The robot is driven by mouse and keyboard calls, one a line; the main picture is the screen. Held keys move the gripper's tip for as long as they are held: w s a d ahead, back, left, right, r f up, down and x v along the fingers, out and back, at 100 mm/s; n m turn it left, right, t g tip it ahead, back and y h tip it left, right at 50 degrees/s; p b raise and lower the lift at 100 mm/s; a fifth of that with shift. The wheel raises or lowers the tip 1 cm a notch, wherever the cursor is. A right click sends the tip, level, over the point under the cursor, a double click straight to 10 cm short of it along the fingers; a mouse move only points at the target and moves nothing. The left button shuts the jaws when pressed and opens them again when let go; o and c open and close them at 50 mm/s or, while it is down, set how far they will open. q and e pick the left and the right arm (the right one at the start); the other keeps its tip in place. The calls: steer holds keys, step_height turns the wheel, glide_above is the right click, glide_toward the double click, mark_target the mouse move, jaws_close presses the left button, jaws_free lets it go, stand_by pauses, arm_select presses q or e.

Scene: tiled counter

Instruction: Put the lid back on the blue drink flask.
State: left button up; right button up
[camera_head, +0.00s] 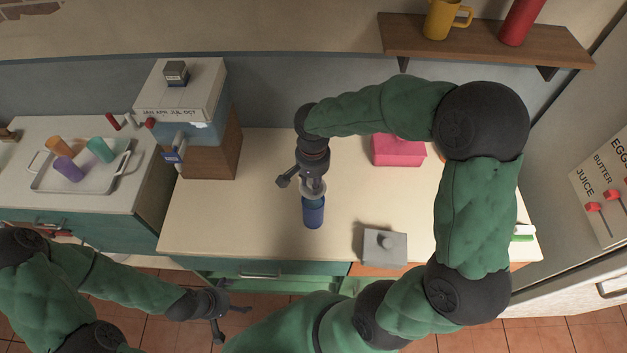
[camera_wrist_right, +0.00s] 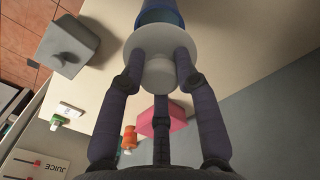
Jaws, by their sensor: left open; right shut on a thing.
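The blue flask (camera_head: 313,213) stands on the counter near its front middle. Its blue body also shows at the top of the wrist view (camera_wrist_right: 161,17). My right gripper (camera_head: 313,182) is shut on a pale round lid (camera_head: 309,194) above the flask. In the wrist view the fingers of the right gripper (camera_wrist_right: 160,72) close around the lid's knob, and the lid's white disc (camera_wrist_right: 160,46) covers much of the flask's mouth. I cannot tell whether the lid touches the rim. My left gripper (camera_head: 229,317) is open and empty, low in front of the counter.
A grey block with a knob (camera_head: 385,248) sits right of the flask, near the front edge. A pink box (camera_head: 397,151) stands behind. A wooden block with boxes (camera_head: 207,150) stands at the counter's left end. The counter left of the flask is clear.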

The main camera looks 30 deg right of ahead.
steer(key=shift+f+b, duration=1.9)
steer(key=shift+f, duration=0.85)
steer(key=shift+f+b, duration=0.15)
steer(key=shift+b, duration=0.35)
stand_by(0.3)
stand_by(0.4)
steer(key=o, duration=1.4)
steer(key=shift+r+p, duration=2.45)
steer(key=shift+r, duration=1.1)
